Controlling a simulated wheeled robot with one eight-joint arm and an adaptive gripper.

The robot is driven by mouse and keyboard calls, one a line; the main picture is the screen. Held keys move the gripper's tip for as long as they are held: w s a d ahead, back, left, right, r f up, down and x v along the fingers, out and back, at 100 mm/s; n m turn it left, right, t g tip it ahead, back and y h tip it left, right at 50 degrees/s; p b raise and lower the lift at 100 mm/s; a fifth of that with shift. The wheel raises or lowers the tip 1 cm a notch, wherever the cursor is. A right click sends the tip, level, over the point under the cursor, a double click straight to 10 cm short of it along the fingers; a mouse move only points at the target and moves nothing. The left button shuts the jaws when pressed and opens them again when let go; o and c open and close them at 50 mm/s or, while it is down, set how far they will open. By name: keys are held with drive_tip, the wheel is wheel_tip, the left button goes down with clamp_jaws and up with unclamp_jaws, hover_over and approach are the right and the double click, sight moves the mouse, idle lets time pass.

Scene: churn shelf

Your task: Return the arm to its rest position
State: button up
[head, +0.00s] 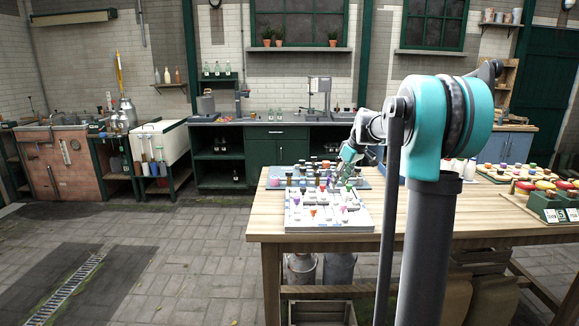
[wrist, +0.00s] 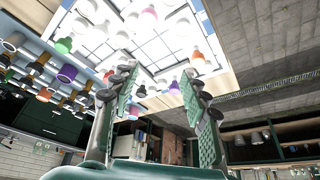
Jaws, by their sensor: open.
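My gripper (head: 347,165) is at the end of my arm, over the wooden table (head: 415,218) at the back of the white tray. It also shows in the wrist view (wrist: 152,95), with its two green-padded fingers apart and nothing between them. The white tray (head: 330,222) holds several small items with coloured caps, including an orange one (wrist: 197,55) and a purple one (wrist: 174,88) in the wrist view. My arm reaches left over the table from a grey column, which hides part of the table.
Several small bottles stand behind the tray (head: 302,181). Green holders (head: 549,207) with coloured-lidded jars stand at the table's right. A green cabinet (head: 276,152) with a counter is along the back wall. The paved floor left of the table is clear.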

drive_tip(key=s+f+m+h, duration=0.1)
drive_tip(key=s+f+m, duration=0.2)
drive_tip(key=s+f, duration=0.4)
drive_tip(key=s+f+m+h, duration=0.1)
drive_tip(key=s+f, duration=0.6)
drive_tip(key=s, duration=1.1)
drive_tip(key=s+f+m+t+h, duration=0.1)
drive_tip(key=s+f+m, duration=0.3)
drive_tip(key=s, duration=0.9)
wheel_tip(320, 180, down, 3)
drive_tip(key=shift+d+f+m, duration=0.2)
drive_tip(key=shift+d+m, duration=0.05)
drive_tip(key=shift+m, duration=0.05)
